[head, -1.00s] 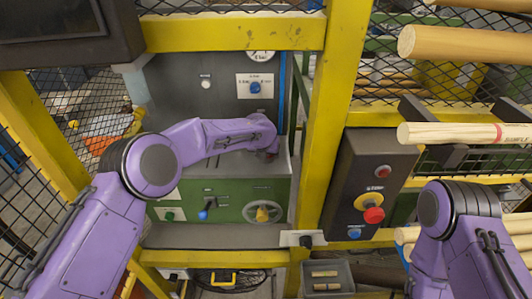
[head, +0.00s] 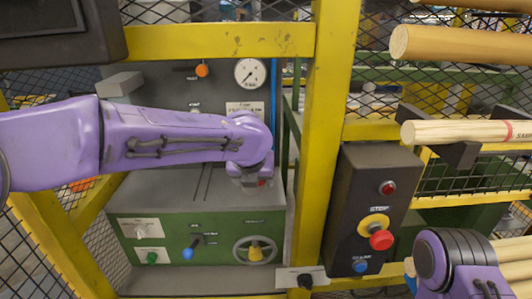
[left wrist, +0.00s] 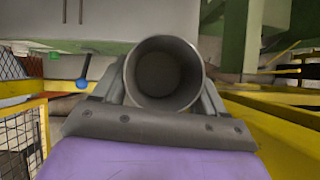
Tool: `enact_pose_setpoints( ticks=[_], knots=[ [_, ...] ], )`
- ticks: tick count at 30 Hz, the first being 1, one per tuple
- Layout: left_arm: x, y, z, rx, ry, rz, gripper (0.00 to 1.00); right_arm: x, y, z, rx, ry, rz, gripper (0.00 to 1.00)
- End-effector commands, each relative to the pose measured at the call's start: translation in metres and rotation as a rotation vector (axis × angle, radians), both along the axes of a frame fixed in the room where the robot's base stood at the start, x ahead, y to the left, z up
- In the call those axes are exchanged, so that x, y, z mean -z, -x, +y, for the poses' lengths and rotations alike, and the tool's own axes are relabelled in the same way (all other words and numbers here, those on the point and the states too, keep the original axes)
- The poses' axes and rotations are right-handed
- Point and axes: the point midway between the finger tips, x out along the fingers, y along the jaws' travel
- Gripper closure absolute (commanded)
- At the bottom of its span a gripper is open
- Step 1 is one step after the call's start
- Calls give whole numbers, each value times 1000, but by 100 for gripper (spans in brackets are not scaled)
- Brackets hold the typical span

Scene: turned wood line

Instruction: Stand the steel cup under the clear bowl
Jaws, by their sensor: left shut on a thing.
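The steel cup (left wrist: 160,78) is in the left wrist view, a grey round cup with its open mouth facing the camera. The two fingers of my left gripper (left wrist: 164,95) are shut on its sides. In the head view my left gripper (head: 250,180) is mostly hidden behind my purple wrist, in front of the grey and green machine, and the cup cannot be made out there. I cannot make out the clear bowl in either view. My right arm shows at the lower right of the head view; its gripper is out of frame.
A round gauge (head: 250,73) and an orange lamp (head: 202,70) sit on the grey back panel. Below my arm are a blue-knobbed lever (head: 190,250) and a handwheel (head: 255,252). A yellow post (head: 325,130) and a box with a red stop button (head: 381,240) stand to the right.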

Motion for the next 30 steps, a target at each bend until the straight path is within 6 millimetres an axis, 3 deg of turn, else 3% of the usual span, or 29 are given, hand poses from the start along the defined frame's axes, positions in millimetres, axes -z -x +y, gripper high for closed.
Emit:
enact_pose_setpoints(
  ticks=[5,15,24,30],
  knots=[
    [46,9,25,-407,-16,0,60,13,0,0,0,0,0,40],
    [137,42,77,-1529,-8,10,60,35,0,0,0,0,0,40],
    [200,85,113,-2532,-9,18,60,56,0,0,0,0,0,40],
    [225,107,126,-3014,-6,15,60,65,0,0,0,0,0,40]
  ],
)
